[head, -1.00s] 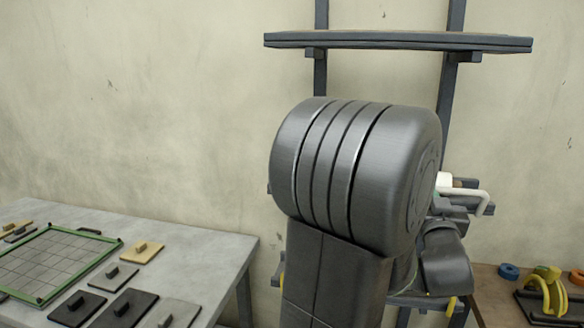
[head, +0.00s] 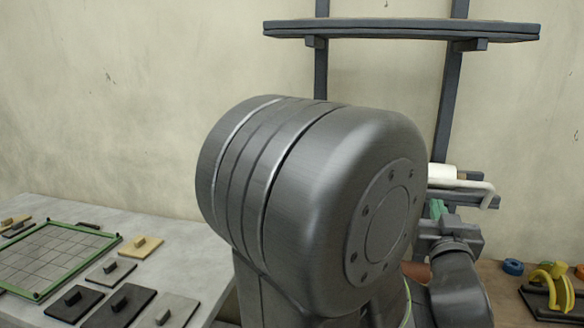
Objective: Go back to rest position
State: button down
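My arm fills the middle of the head view, with a large grey joint housing close to the camera. My gripper (head: 442,222) shows only in part, at the right behind the housing, at the end of a grey wrist link. A small green piece shows by it. Its fingers are not clear, so I cannot tell whether it is open or shut or holds anything. A white roll (head: 440,174) lies on a dark rack (head: 446,100) just above and behind the gripper, with a white bent bar (head: 485,190) beside it.
A grey table (head: 160,225) at the left bears a green-framed grid (head: 50,260) and several flat plates with knobs. A shelf (head: 400,30) spans the rack above my arm. A brown table (head: 505,300) at the right bears a blue ring (head: 512,267) and a yellow piece (head: 548,285).

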jog(key=shift+s+a+f, duration=0.1)
jog(key=shift+s+a, duration=0.1)
jog(key=shift+s, duration=0.45)
jog(key=f+p+x, duration=0.1)
jog(key=x, duration=0.7)
jog(key=shift+w+p, duration=0.3)
jog(key=shift+w, duration=0.15)
jog(key=shift+s+d, duration=0.1)
jog(key=shift+s, duration=0.05)
jog(key=r+b+v, duration=0.2)
jog(key=v, duration=0.6)
jog(key=w+f+p+x, duration=0.1)
jog(key=f+p+x, duration=0.15)
jog(key=x, duration=0.85)
notch_tip(320, 180, down, 7)
jog(key=b, duration=0.2)
jog(key=shift+s, duration=0.2)
